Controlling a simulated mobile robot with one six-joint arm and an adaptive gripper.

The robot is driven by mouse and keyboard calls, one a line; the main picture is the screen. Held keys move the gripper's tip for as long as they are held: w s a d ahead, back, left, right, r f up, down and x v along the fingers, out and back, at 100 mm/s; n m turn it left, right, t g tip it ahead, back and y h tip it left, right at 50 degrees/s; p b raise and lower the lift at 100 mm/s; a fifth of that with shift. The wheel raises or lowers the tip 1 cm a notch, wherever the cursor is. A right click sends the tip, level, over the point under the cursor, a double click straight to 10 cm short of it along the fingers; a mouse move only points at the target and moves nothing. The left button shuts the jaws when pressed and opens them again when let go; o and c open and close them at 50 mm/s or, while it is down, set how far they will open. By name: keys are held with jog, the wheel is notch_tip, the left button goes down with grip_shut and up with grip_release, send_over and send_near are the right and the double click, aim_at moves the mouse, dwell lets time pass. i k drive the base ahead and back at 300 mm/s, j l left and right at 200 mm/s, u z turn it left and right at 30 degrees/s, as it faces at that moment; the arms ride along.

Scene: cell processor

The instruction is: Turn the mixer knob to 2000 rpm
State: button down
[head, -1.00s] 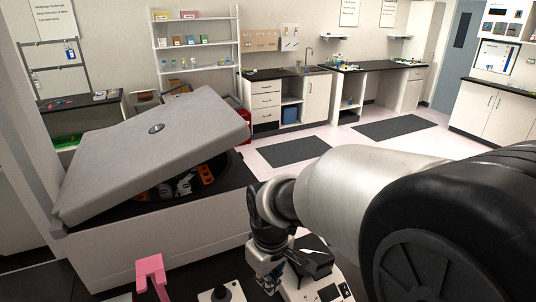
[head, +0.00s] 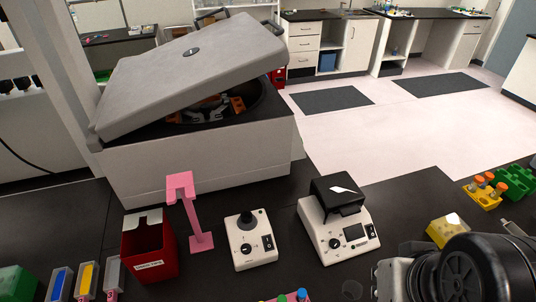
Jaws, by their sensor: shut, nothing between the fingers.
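A small white mixer (head: 262,255) with a black cup on top stands on the dark bench in the lower middle of the head view. Its black round knob (head: 245,250) is on the front face, beside a small dark switch panel. The knob's setting is too small to read. To its right is a larger white device (head: 320,232) with a black top block, a screen and its own black knob (head: 335,244). I cannot tell for certain which one the task calls the mixer. My arm shows at the bottom right, apart from both devices; my gripper's fingers are not in view.
A pink stand (head: 192,212) and a red box (head: 136,258) stand left of the small mixer. A large grey-lidded centrifuge (head: 200,165) is behind. A yellow rack (head: 480,198) and green rack (head: 518,182) are at right. Bare bench lies between the larger device and these racks.

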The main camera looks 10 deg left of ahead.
aim_at(246, 249)
jog(key=k+j, duration=0.15)
jog(key=j, duration=0.2)
jog(key=k+j+u, duration=0.1)
jog(key=j, duration=0.3)
jog(key=k+j, duration=0.15)
jog(key=j, duration=0.2)
jog(key=k+j, duration=0.1)
jog(key=j, duration=0.3)
jog(key=k+j+u, duration=0.1)
jog(key=j, duration=0.25)
